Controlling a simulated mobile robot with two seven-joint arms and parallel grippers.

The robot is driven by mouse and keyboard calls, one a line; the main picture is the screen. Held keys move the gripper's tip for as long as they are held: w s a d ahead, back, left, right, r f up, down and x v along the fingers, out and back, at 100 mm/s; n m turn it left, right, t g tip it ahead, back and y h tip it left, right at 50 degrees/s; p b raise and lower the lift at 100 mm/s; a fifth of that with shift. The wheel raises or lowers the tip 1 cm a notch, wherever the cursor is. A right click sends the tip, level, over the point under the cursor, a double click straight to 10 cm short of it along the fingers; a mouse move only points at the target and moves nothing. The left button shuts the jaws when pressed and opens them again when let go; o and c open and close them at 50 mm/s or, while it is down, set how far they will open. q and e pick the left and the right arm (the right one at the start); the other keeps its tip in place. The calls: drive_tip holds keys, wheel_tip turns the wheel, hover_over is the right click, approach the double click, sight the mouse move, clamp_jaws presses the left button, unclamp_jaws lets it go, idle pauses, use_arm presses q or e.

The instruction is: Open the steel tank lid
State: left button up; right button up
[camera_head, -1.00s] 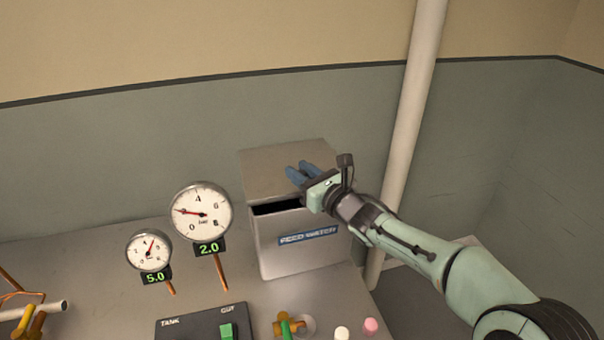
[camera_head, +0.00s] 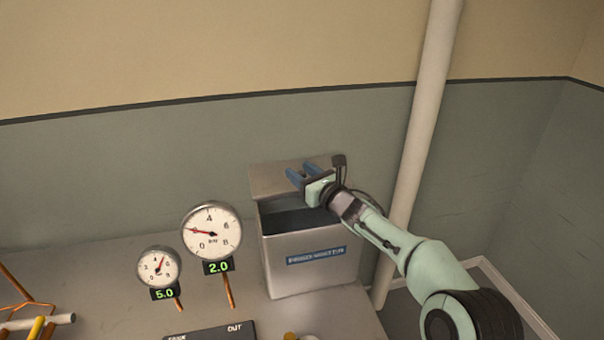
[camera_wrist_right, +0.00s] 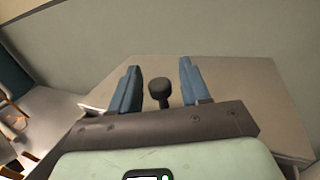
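The steel tank (camera_head: 312,268) is a grey box with a blue label, standing at the right end of the bench. Its lid (camera_head: 268,181) is tilted up toward the wall, and the dark inside of the tank shows in front of it. My right gripper (camera_head: 304,175) is at the lid, above the tank's opening. In the right wrist view its two blue fingers (camera_wrist_right: 158,88) are apart, with a dark round knob (camera_wrist_right: 160,92) between them, over the flat lid (camera_wrist_right: 235,90). The fingers do not appear closed on the knob. My left gripper is not in view.
Two dial gauges, a large one (camera_head: 211,232) and a small one (camera_head: 159,267), stand on the bench (camera_head: 110,300) left of the tank. A pale vertical pipe (camera_head: 420,130) runs close on the right. Copper pipework (camera_head: 22,295) is at far left.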

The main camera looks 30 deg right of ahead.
drive_tip(key=shift+s+b, duration=0.3)
drive_tip(key=shift+s, duration=0.25)
drive_tip(key=s+d+b, duration=0.2)
drive_tip(key=s+b, duration=0.1)
drive_tip(key=s, duration=0.9)
